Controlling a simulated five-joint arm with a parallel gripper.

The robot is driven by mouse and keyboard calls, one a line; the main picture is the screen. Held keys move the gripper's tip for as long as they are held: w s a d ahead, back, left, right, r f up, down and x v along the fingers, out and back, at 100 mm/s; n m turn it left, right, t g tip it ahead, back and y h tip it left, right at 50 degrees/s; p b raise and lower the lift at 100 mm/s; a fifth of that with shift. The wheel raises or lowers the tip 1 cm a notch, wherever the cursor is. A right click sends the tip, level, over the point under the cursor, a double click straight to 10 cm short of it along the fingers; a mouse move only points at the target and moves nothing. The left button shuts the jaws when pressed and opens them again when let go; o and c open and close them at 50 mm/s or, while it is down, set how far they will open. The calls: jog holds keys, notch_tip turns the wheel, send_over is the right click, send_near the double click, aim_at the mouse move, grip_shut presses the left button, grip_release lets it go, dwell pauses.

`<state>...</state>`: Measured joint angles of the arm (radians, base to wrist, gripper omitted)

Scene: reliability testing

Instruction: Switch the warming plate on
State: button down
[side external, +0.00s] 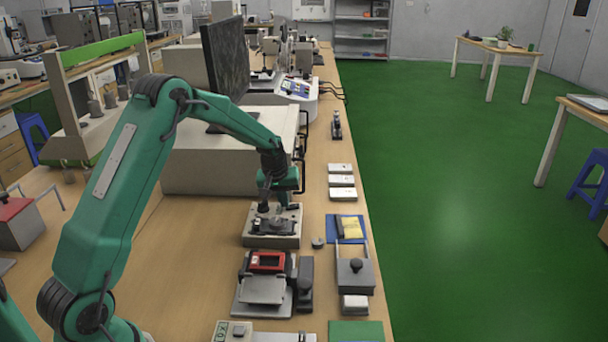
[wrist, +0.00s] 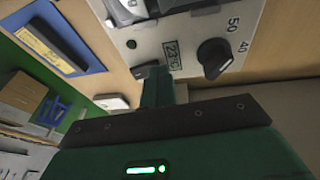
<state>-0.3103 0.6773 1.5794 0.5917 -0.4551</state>
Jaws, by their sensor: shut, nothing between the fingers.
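The warming plate (side external: 252,240) is a light box with dark parts on top, standing on the bench below my gripper (side external: 277,205) in the side view. In the wrist view its grey front panel (wrist: 190,42) carries a small display (wrist: 172,54) reading about 23°C. A black knob (wrist: 213,57) sits beside it, near the marks 50 and 40. A small black switch (wrist: 146,70) is at the panel's edge. My gripper (wrist: 158,76) is shut and empty, its tip right at the switch. I cannot tell whether it touches the switch. A small round lamp (wrist: 131,44) looks dark.
A blue tray with a yellow item (side external: 350,228) lies to the right of the plate. Several white blocks (side external: 341,181) lie behind it. A device with a red frame (side external: 267,262) stands in front. A large beige cabinet (side external: 200,170) with a monitor stands behind left.

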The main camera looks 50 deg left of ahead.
jog(key=shift+f, duration=0.3)
jog(key=shift+r, duration=0.2)
jog(key=shift+r, duration=0.65)
jog(key=shift+s+a+r, duration=0.1)
dwell(0.4)
jog(key=shift+s+a+r, duration=0.2)
jog(key=shift+r, duration=0.25)
jog(key=s+a+r, duration=0.2)
jog(key=s+r, duration=0.4)
jog(key=r, duration=0.4)
jog(key=shift+s+a+r, duration=0.15)
jog(key=shift+s+r, duration=0.05)
jog(key=shift+r, duration=0.1)
